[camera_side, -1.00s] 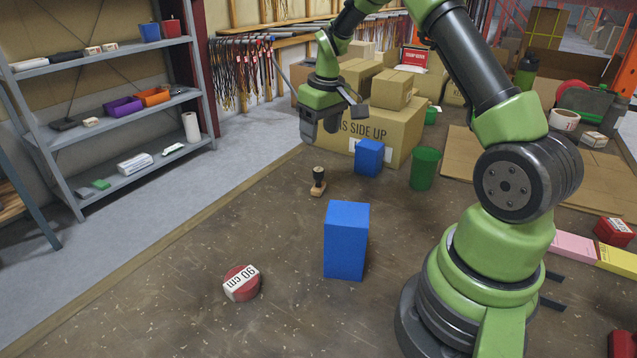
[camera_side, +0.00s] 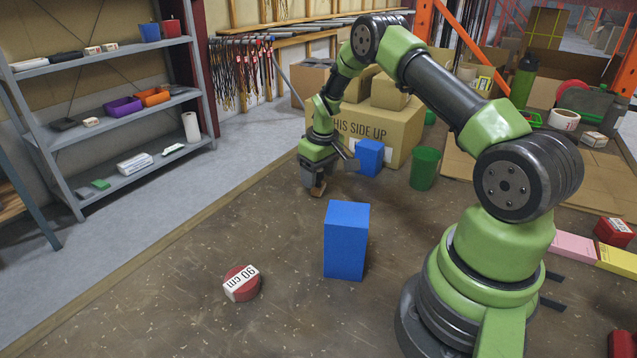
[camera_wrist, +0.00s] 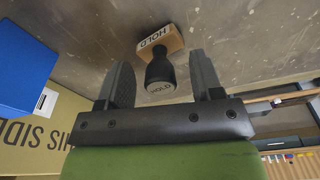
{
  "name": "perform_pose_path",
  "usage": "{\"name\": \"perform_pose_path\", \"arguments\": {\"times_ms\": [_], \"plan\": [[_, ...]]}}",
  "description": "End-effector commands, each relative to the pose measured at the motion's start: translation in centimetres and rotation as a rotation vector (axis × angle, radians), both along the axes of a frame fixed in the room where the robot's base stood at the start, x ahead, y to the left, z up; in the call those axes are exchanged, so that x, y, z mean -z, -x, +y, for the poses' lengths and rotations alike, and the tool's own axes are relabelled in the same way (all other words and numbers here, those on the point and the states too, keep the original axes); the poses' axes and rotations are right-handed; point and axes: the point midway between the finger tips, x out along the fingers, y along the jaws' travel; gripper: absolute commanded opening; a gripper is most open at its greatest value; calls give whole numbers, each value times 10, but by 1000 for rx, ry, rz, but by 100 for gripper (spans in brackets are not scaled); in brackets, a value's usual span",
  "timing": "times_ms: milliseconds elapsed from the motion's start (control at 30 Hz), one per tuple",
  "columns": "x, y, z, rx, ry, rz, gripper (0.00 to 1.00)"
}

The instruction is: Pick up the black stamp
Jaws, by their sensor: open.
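The black stamp (camera_wrist: 160,74) has a black handle and a wooden base marked HOLD. In the wrist view it is between the two fingers, its base just past the fingertips, with gaps on both sides. My gripper (camera_wrist: 163,75) is open around the handle and empty. In the side view my gripper (camera_side: 314,182) is low over the table, and only the stamp's wooden base (camera_side: 316,190) shows below it; the handle is hidden.
A tall blue block (camera_side: 346,240) stands in front of the stamp. A smaller blue block (camera_side: 369,157) is close to the right of my gripper, with a cardboard box (camera_side: 400,140) behind.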

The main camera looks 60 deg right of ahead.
Motion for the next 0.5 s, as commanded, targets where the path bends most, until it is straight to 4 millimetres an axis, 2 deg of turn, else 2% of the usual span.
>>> {"name": "perform_pose_path", "arguments": {"times_ms": [167,400,500], "plan": [[0,0,0,0,0,-1,60],[0,0,0,0,0,0,7],[0,0,0,0,0,0,6]]}}
